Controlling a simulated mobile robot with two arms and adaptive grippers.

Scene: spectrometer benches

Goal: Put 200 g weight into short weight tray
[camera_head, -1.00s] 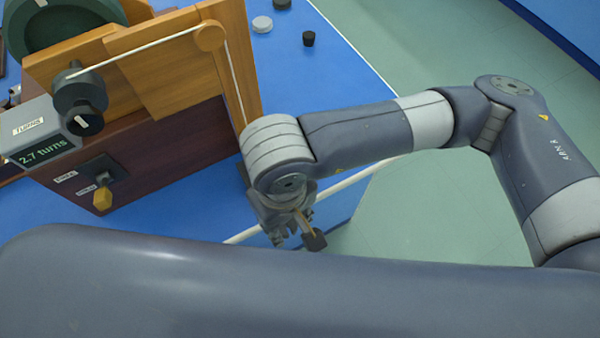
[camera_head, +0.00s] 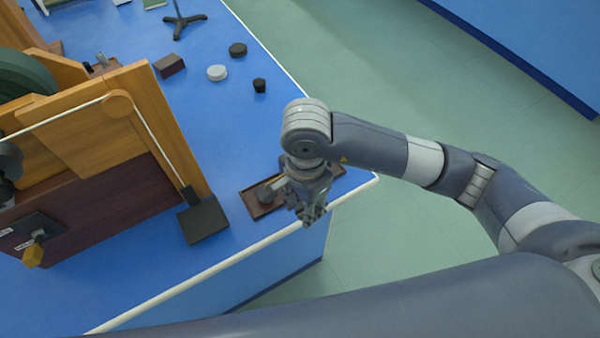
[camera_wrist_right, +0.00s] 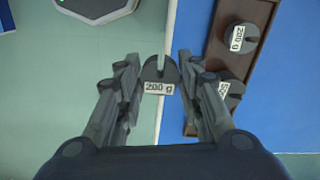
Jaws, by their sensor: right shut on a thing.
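My right gripper (camera_head: 313,218) is shut on a dark slotted weight labelled 200 g (camera_wrist_right: 159,78), which sits between the fingertips in the right wrist view. A brown wooden weight tray (camera_head: 262,208) lies on the blue bench near its front corner, just left of and behind the gripper. In the right wrist view the tray (camera_wrist_right: 213,57) is to the right of the held weight and carries a 200 g weight (camera_wrist_right: 239,37) and another weight (camera_wrist_right: 231,88), its label partly hidden by a finger. The held weight appears over the floor, beside the bench edge. My left gripper is not in view.
A wooden apparatus (camera_head: 110,180) with a cord and a dark plate (camera_head: 203,222) at its foot stands at left. Farther back are a pale disc (camera_head: 217,73), dark discs, a dark red block (camera_head: 170,65) and a black stand (camera_head: 182,22). Bench is clear behind the tray.

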